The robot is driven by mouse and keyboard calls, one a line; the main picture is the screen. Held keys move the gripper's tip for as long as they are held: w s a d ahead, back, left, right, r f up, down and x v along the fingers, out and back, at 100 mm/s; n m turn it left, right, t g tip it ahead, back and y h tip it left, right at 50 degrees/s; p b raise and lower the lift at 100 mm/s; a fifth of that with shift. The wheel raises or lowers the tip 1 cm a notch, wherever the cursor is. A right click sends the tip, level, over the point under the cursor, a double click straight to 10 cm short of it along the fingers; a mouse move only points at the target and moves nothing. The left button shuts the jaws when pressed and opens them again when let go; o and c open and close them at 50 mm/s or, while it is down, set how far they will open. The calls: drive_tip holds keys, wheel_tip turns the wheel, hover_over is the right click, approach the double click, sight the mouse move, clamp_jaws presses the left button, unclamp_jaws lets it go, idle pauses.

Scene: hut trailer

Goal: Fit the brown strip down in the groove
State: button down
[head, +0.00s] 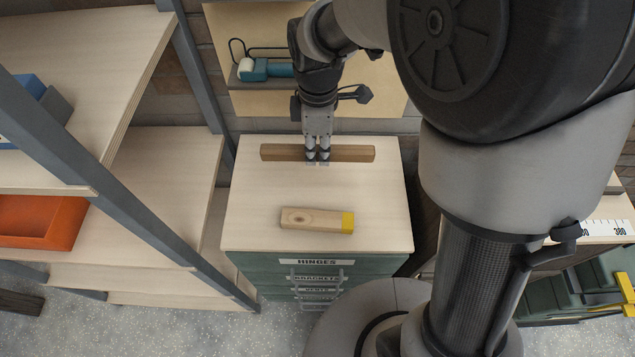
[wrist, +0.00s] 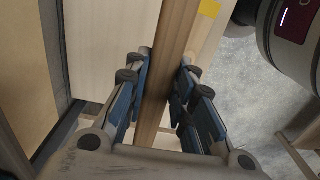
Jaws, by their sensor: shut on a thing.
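The brown strip (head: 350,153) lies level, left to right, along the back of the light wooden cabinet top (head: 250,200). My gripper (head: 317,157) points down at the strip's middle, with a finger on either side of it. In the wrist view the strip (wrist: 173,55) runs lengthwise between the blue-padded fingers of my gripper (wrist: 164,75), which are shut on it. I cannot make out the groove in either view. I cannot tell whether the strip touches the top or is held just above it.
A pale wooden block (head: 310,219) with a yellow end lies in front of the strip. Shelves with an orange bin (head: 40,222) stand at left. A wall board (head: 255,103) with a blue tool (head: 265,69) is behind. The cabinet top's front is otherwise clear.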

sight(318, 200)
drive_tip(key=f+b, duration=0.3)
drive_tip(key=f, duration=0.6)
drive_tip(key=f+b, duration=0.2)
drive_tip(key=f, duration=0.8)
drive_tip(key=shift+s+b, duration=0.2)
drive_tip(key=shift+b, duration=0.2)
drive_tip(key=shift+f, duration=0.15)
drive_tip(key=c, duration=1.7)
unclamp_jaws()
drive_tip(key=shift+o, duration=0.2)
